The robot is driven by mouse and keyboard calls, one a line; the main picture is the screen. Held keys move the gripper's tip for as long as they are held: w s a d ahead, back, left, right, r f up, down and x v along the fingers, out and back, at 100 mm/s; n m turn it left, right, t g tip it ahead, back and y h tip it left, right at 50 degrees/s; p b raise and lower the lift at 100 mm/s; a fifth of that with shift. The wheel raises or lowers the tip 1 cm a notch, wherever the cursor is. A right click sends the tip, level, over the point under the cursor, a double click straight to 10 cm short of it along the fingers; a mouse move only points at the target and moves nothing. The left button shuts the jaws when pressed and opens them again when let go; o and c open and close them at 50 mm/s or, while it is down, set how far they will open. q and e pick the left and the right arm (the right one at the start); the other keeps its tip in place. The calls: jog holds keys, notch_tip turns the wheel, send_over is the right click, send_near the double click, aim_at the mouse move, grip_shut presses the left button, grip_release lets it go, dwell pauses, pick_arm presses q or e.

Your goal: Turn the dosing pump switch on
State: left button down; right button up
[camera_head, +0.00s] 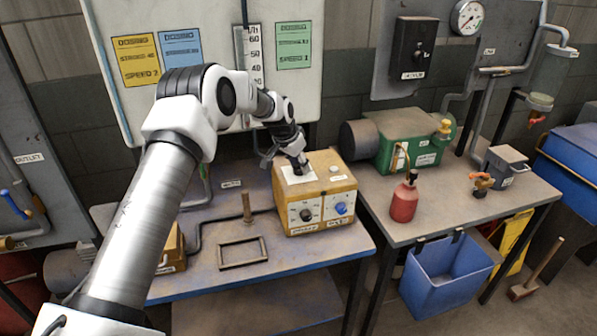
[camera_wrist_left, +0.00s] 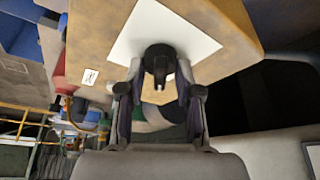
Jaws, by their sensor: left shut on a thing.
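The dosing pump (camera_head: 320,208) is a worn yellow-orange box on the blue bench, with a black knob and a blue knob on its front. A white plate (camera_head: 286,178) lies on its top, and it also fills the upper middle of the left wrist view (camera_wrist_left: 190,35). A black switch (camera_wrist_left: 158,58) stands on this plate. My left gripper (camera_head: 298,162) reaches down from above onto the plate. Its fingers (camera_wrist_left: 158,80) are shut on the switch, one on each side. The switch is mostly hidden by the gripper in the head view.
A black frame (camera_head: 243,252) and an upright wooden peg (camera_head: 247,208) are on the bench at left. A green pump (camera_head: 412,140) and a red can (camera_head: 404,200) stand on the right table.

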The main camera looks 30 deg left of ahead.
pick_arm(q)
jog(key=m+b, duration=0.1)
jog(key=m+h, duration=0.1)
jog(key=shift+s+f+m+g+b, duration=0.1)
jog(key=shift+f+m+g+b, duration=0.2)
jog(key=shift+f+m+b, duration=0.1)
jog(key=shift+r+m+g+h+b, duration=0.1)
jog(key=shift+m+g+h+b, duration=0.3)
jog(key=shift+m, duration=1.3)
jog(key=c, duration=0.8)
grip_release()
jog(key=shift+d, duration=0.1)
jog(key=shift+o, duration=0.2)
jog(key=shift+w, duration=0.2)
jog(key=shift+r, duration=0.1)
jog(key=v, duration=1.1)
jog(key=shift+a+r, duration=0.3)
jog(key=shift+a, duration=0.05)
jog(key=shift+s, duration=0.2)
